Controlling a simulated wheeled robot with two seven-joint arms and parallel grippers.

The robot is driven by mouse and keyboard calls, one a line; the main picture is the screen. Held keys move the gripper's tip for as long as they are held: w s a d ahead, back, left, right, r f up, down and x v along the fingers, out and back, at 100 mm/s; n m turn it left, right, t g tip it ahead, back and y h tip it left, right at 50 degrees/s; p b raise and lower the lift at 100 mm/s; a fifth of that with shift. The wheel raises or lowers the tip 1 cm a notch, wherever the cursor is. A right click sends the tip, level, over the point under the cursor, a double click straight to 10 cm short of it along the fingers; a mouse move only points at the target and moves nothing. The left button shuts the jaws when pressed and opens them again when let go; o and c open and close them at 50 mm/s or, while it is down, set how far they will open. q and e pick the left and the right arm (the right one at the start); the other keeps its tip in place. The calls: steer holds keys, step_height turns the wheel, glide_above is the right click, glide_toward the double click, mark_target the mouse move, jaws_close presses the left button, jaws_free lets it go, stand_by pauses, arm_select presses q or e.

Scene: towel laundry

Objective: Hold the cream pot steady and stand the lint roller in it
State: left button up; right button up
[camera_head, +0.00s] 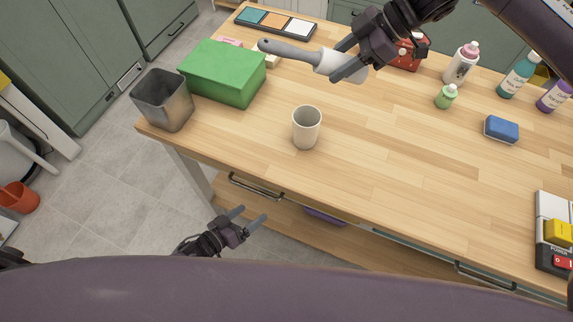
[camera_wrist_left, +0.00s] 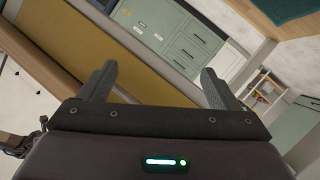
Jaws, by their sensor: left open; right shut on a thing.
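The cream pot (camera_head: 306,128) stands upright and empty-looking on the wooden table (camera_head: 370,150), near its front edge. The lint roller (camera_head: 290,52) has a grey handle and a white roll. My right gripper (camera_head: 347,62) is shut on it at the white roll and holds it above the table, behind the pot. The roller lies roughly level, its handle pointing left. My left gripper (camera_head: 250,217) is open and empty, low in front of the table edge and away from the pot. Its open fingers also show in the left wrist view (camera_wrist_left: 158,85); the pot does not.
A green box (camera_head: 222,72) and a metal bin (camera_head: 162,99) stand left of the pot. A green bottle (camera_head: 446,96), a blue sponge (camera_head: 501,129) and other bottles are at the right. A tray of coloured squares (camera_head: 275,22) lies at the back. The table right of the pot is clear.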

steer(key=shift+d, duration=0.1)
arm_select(q)
steer(key=s+d+r+m+g+h, duration=0.35)
steer(key=d+r+m+h, duration=0.2)
steer(key=d+r, duration=0.5)
steer(key=s+d+r+m+g+h, duration=0.35)
steer(key=d+r+h, duration=0.25)
steer(key=d+r, duration=0.5)
steer(key=w+a+r+m+t+y, duration=0.1)
steer(key=w+r+m+t+y, duration=0.25)
steer(key=m, duration=0.65)
steer(key=w+a+m+t+y, duration=0.1)
steer(key=w+m+t+y, duration=0.2)
steer(key=w+m+t, duration=0.35)
steer(key=m+t+y, duration=0.3)
steer(key=m+y, duration=0.6)
steer(key=m, duration=0.4)
glide_toward(310, 122)
steer(key=v, duration=0.5)
steer(key=shift+w+a+r, duration=0.1)
steer(key=shift+r, duration=0.2)
steer(key=shift+w+f, duration=0.15)
steer(key=shift+w, duration=0.35)
steer(key=x, duration=1.1)
steer(key=shift+s, duration=0.1)
